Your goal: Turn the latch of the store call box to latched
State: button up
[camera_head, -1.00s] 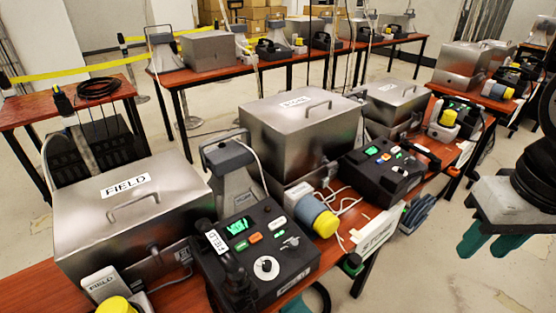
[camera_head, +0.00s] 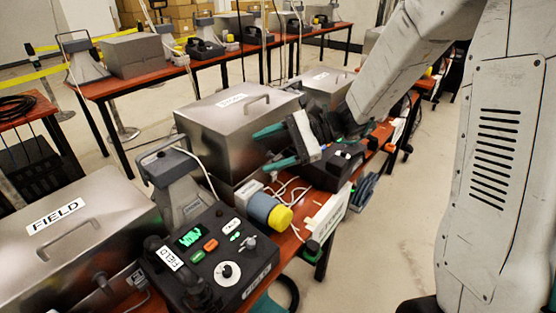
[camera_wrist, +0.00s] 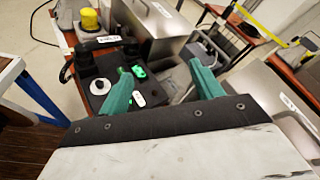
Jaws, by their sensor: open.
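The middle metal box (camera_head: 215,120) has a lid handle and a label too small to read surely, perhaps STORE. It stands on the red-brown table behind a black phone console (camera_head: 335,168). No latch can be made out on it; my gripper covers part of its front. My gripper (camera_head: 262,150) is open and empty, its teal fingers pointing left across the box's right front. Whether they touch it cannot be told. In the wrist view my gripper (camera_wrist: 160,68) has both fingers apart, with a black console (camera_wrist: 115,92) beyond and metal boxes around.
The FIELD box (camera_head: 90,235) and its console (camera_head: 215,250) stand at the front left. A grey horn speaker (camera_head: 178,185) and a yellow-capped cylinder (camera_head: 268,212) stand between the two stations. Another metal box (camera_head: 325,88) is behind.

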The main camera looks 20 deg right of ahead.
jog(key=w+d+f+m+t, duration=0.5)
jog(key=w+f+m+t, duration=0.3)
jog(key=w, duration=0.3)
jog(key=m+t+h, duration=0.4)
jog(key=m+t, duration=0.1)
jog(key=m, duration=0.3)
send_near(278, 157)
jog(key=w+a+f, duration=0.1)
jog(key=w+a, duration=0.1)
jog(key=shift+x, duration=3.65)
jog(key=shift+w+d, duration=0.1)
jog(key=shift+d, duration=0.05)
jog(key=c, duration=1)
